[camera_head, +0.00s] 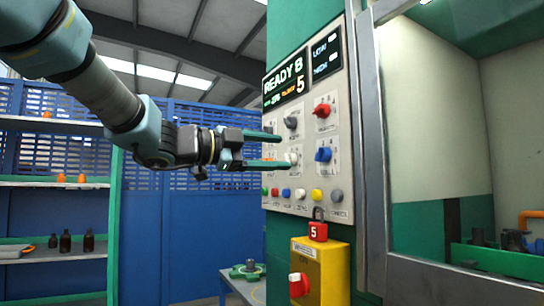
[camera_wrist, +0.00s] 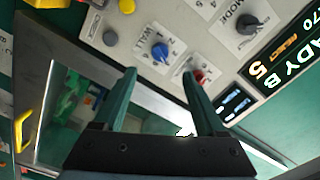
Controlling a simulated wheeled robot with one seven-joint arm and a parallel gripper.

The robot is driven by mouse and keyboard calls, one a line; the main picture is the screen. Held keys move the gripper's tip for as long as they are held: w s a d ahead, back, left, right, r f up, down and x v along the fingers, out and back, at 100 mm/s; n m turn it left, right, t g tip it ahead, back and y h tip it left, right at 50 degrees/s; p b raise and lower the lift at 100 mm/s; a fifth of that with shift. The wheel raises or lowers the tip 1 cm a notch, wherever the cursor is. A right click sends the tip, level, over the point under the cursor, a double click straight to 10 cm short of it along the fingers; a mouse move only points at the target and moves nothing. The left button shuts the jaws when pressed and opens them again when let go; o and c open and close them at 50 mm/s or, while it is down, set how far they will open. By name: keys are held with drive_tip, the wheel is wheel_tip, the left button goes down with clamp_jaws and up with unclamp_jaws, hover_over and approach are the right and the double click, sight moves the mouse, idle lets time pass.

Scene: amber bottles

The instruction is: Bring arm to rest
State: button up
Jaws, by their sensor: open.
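My gripper (camera_head: 283,150) is at the end of my arm, which reaches in from the upper left of the head view. Its two green fingers are apart, with nothing between them. They point at the control panel (camera_head: 333,190) and overlap its left part; I cannot tell whether they touch it. A white knob near the lower finger is partly covered in the head view.
The display (camera_head: 287,83) reads "READY B" and 5. A yellow box (camera_head: 320,270) with a red switch and red padlock (camera_head: 318,231) sits below. A glazed machine door (camera_head: 440,130) stands right. Left shelves (camera_head: 60,184) hold dark bottles (camera_head: 65,242). Space below my arm looks open.

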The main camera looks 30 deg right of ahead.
drive_tip(key=shift+w, duration=0.1)
drive_tip(key=w+a+f+n+t+y+p, duration=0.2)
drive_tip(key=w+a+f+n+t+y, duration=0.15)
drive_tip(key=w+a+n+t, duration=0.35)
drive_tip(key=w+a+f+n+t+y+p, duration=0.2)
drive_tip(key=w+a+f+n+t, duration=0.25)
drive_tip(key=w, duration=0.55)
drive_tip(key=w+a+f+n+y+p, duration=0.1)
drive_tip(key=w+a+f+n+y, duration=0.2)
drive_tip(key=a+f+n+y, duration=0.35)
drive_tip(key=s+a+f+n+g+y+p, duration=0.4)
drive_tip(key=a+f+n, duration=0.3)
drive_tip(key=a+f, duration=0.65)
drive_tip(key=s+a+f+n+g+y, duration=0.1)
drive_tip(key=s+a+f+n+g, duration=0.1)
drive_tip(key=s, duration=0.4)
drive_tip(key=s+a+f+n+g, duration=0.2)
drive_tip(key=s+a+f+g, duration=0.1)
drive_tip(key=s, duration=0.4)
drive_tip(key=shift+a+f+y, duration=0.4)
drive_tip(key=shift+a+f, duration=0.2)
drive_tip(key=shift+a, duration=0.35)
